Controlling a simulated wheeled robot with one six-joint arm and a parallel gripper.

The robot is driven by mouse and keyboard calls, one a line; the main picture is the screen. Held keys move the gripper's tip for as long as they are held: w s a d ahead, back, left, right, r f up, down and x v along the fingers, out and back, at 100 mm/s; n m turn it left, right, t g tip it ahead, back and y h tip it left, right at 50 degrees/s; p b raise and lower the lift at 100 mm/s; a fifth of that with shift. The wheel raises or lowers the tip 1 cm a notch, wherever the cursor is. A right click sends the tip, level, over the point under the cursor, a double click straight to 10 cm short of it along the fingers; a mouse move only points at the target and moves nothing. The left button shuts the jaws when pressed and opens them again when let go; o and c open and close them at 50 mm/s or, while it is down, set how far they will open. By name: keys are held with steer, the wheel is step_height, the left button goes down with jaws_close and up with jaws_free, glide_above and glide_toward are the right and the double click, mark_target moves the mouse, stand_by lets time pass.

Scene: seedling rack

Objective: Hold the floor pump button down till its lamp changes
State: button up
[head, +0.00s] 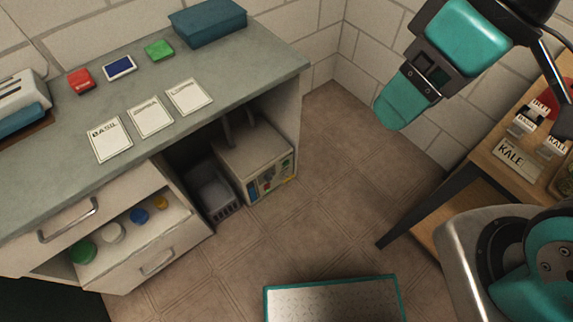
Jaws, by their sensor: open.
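A cream box (250,150) with a coloured control panel (270,179) on its front stands on the floor in the open bay under the counter; it looks like the floor pump. The panel has small red, green, yellow and blue marks. I cannot tell which is the button or whether a lamp is lit. My gripper (405,97) is at the upper right, with teal fingers pointing down and left. It is open, with nothing seen in it, and well apart from the box, up and to its right. The fingers overlap in this view.
A grey crate (211,191) stands left of the box. An open drawer (140,240) with coloured round things juts out. A wooden bench (484,163) with labelled pots is at the right. A teal-edged metal plate (335,300) is at the bottom. Floor (330,190) between is clear.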

jaws_close()
stand_by(0.3)
stand_by(1.6)
